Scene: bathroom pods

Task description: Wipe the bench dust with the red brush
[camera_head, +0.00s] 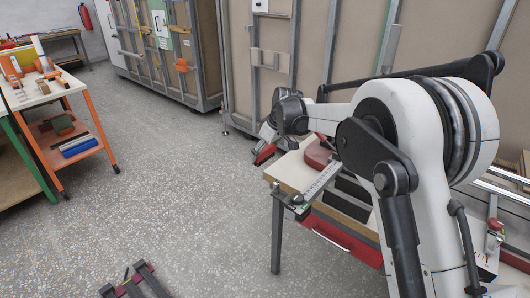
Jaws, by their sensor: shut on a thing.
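The bench (290,172) with a pale top stands at the right, partly covered by my arm. My gripper (267,138) is small in view at the far left edge of the bench, partly hidden by my wrist. It is shut on the red brush (264,154), which shows as a small red and dark shape. The brush hangs tilted by the far left corner of the bench; I cannot tell whether it touches the top. No dust can be made out on the bench at this size.
A red tool (319,154) and a metal ruler-like bar (322,181) lie on the bench. An orange trolley (75,130) stands at the left. Framed wall panels (262,60) stand behind. A dark red frame (138,284) lies on the floor in front. The middle floor is clear.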

